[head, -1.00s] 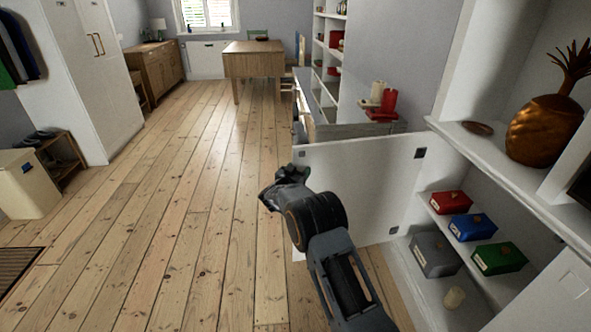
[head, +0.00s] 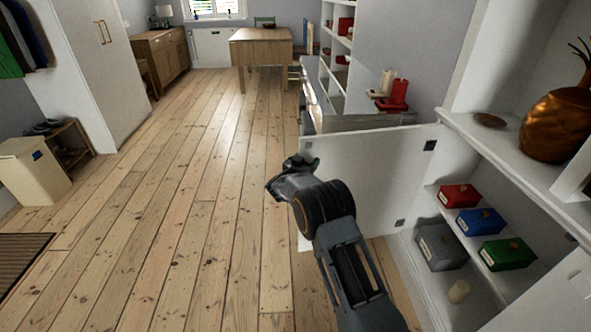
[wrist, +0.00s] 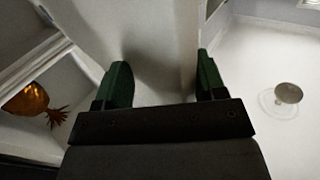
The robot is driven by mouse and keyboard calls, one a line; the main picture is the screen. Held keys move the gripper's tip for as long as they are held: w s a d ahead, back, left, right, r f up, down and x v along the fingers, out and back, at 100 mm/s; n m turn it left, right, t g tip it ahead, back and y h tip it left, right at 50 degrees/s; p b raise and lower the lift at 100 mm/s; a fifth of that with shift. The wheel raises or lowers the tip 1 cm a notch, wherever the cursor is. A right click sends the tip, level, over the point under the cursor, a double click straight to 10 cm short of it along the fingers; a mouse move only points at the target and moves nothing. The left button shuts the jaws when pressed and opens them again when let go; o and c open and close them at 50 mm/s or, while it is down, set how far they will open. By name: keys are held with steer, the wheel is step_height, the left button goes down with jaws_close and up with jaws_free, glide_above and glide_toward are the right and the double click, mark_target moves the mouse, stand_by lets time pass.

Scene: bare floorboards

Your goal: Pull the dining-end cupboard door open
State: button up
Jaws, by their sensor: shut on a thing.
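The white cupboard door (head: 365,180) stands open, jutting into the room from the shelf unit on the right. Dark hinges show on its inner face at the right. My gripper (head: 297,166) is at the door's free left edge in the head view. In the wrist view my gripper (wrist: 163,78) has its green fingers on either side of the white door edge (wrist: 165,45) and is shut on it. The fingertips' contact is partly hidden in the head view.
The open cupboard holds red (head: 459,195), blue (head: 480,221), green (head: 506,254) and grey (head: 440,247) boxes. A copper pineapple (head: 556,125) stands on the shelf above. Floorboards (head: 190,210) are clear to the left, with a mat (head: 20,258) and cream bin (head: 32,172) farther left.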

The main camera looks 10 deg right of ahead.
steer(key=p+v, duration=0.1)
steer(key=v, duration=1.2)
steer(key=shift+a, duration=0.2)
